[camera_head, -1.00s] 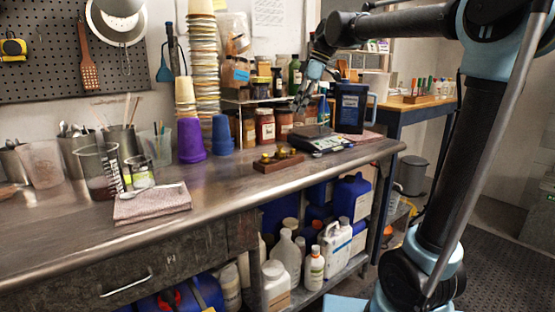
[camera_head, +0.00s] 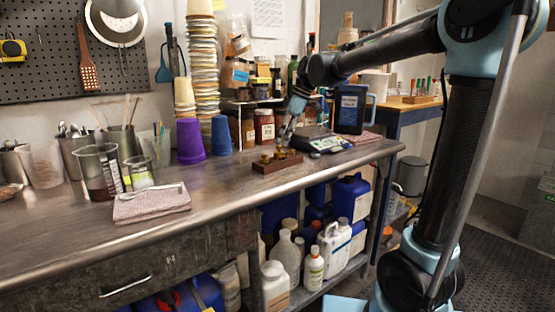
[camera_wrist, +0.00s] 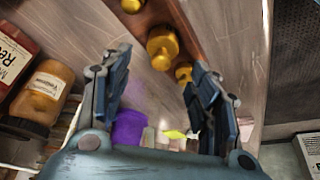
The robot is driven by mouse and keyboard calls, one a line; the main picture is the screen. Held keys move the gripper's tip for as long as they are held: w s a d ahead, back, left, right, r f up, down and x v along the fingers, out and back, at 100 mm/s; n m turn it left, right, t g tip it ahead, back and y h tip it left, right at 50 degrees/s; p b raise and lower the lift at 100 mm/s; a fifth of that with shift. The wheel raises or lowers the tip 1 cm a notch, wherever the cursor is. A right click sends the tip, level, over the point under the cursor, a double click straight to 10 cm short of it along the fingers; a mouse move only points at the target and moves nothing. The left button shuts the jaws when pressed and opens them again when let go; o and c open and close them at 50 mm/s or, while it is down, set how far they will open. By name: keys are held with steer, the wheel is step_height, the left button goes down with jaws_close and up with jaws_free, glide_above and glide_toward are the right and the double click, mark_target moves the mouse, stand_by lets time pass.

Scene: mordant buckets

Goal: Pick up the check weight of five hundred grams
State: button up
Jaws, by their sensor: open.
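Several brass check weights stand in a small wooden block (camera_head: 277,165) on the steel bench in the head view. In the wrist view a large brass weight (camera_wrist: 162,47) shows beyond and between my fingers, with a smaller one (camera_wrist: 183,72) near the right finger and another (camera_wrist: 131,5) at the top edge. I cannot read any mass markings, so I cannot tell which is five hundred grams. My gripper (camera_wrist: 160,90) is open and empty. In the head view my gripper (camera_head: 285,140) hangs just above the block and partly hides the weights.
A scale (camera_head: 325,144) sits right of the block, with a dark blue jug (camera_head: 351,108) behind it. Jars (camera_head: 264,126) stand behind the gripper. Purple (camera_head: 190,141) and blue cups (camera_head: 221,135) stand to the left. Bench space in front of the block is clear.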

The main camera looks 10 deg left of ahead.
mark_target(279, 148)
steer(key=shift+d+x, duration=0.15)
steer(key=shift+x, duration=1.15)
steer(key=shift+d+x, duration=0.1)
steer(key=shift+x, duration=1.2)
steer(key=shift+w, duration=0.15)
jaws_close()
